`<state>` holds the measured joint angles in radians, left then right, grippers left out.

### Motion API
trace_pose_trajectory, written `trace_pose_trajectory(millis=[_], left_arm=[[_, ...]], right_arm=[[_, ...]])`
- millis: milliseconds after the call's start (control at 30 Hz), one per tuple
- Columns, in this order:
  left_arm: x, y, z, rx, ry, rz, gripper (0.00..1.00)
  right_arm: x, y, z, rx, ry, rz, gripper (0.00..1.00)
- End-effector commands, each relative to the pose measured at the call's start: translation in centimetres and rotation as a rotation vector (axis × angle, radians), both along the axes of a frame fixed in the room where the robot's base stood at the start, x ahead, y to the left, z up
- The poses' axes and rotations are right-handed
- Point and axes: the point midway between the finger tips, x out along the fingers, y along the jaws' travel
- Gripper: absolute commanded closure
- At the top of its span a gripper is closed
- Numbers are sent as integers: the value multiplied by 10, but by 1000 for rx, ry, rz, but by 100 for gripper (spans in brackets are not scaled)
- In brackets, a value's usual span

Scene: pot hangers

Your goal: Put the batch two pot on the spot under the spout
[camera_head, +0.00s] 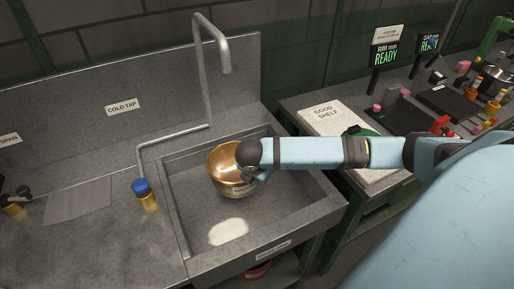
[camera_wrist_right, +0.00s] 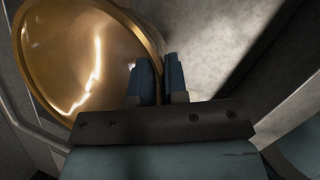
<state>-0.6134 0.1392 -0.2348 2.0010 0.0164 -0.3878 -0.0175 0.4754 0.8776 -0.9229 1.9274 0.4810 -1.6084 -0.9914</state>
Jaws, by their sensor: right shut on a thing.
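A gold-coloured pot (camera_head: 222,160) is inside the grey sink basin, and it also fills the upper left of the right wrist view (camera_wrist_right: 75,55). It carries a small pale label, too small to read. My right gripper (camera_head: 247,175) is at the pot's right side, shut on its wall at the rim. Its two blue fingertips show close together in the right wrist view (camera_wrist_right: 160,70). I cannot tell whether the pot touches the basin floor. The grey spout (camera_head: 226,60) curves down above and behind the pot. A pale patch (camera_head: 228,231) lies on the basin floor in front. My left gripper is not in view.
The sink basin (camera_head: 183,235) has raised walls around the pot. At the right, a bench holds the good shelf board (camera_head: 325,117) and several small items.

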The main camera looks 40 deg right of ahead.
Motion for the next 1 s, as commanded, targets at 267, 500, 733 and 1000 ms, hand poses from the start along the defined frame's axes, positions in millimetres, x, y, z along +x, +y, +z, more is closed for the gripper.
trace_pose_trajectory(millis=[267, 500, 733, 1000], left_arm=[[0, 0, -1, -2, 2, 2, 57], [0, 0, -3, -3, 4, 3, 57], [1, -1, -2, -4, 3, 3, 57], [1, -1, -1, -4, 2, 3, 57]], right_arm=[[0, 1, -21, 1, 0, 0, 100], [1, 0, -48, 1, -3, 0, 100], [1, 0, -47, 1, -3, 0, 100], [0, 0, -51, 0, 0, 0, 61]])
